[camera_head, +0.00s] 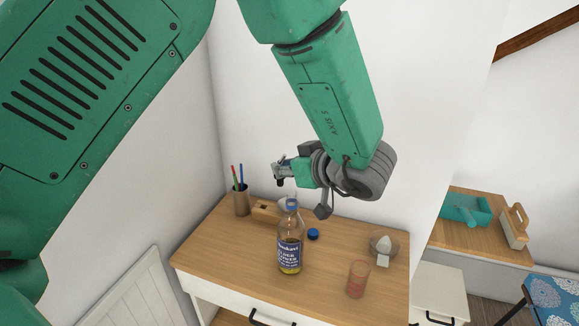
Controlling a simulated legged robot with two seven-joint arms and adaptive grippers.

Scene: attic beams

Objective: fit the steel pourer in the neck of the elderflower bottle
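The elderflower bottle (289,245) stands upright on the wooden top of a small cabinet. It is clear, with a blue label, some yellow liquid and a blue ring at its neck. A blue cap (313,234) lies to its right. My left gripper (279,172) is above and behind the bottle, pointing left and apart from it. Its fingertips are small and dark here, so I cannot tell whether it is open or holds something. I cannot make out the steel pourer for sure. My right gripper is not in view.
A pen cup (240,201) and a wooden block (265,209) stand behind the bottle on the left. A reddish glass (357,279) and a round pale object with a white tag (383,261) are at right.

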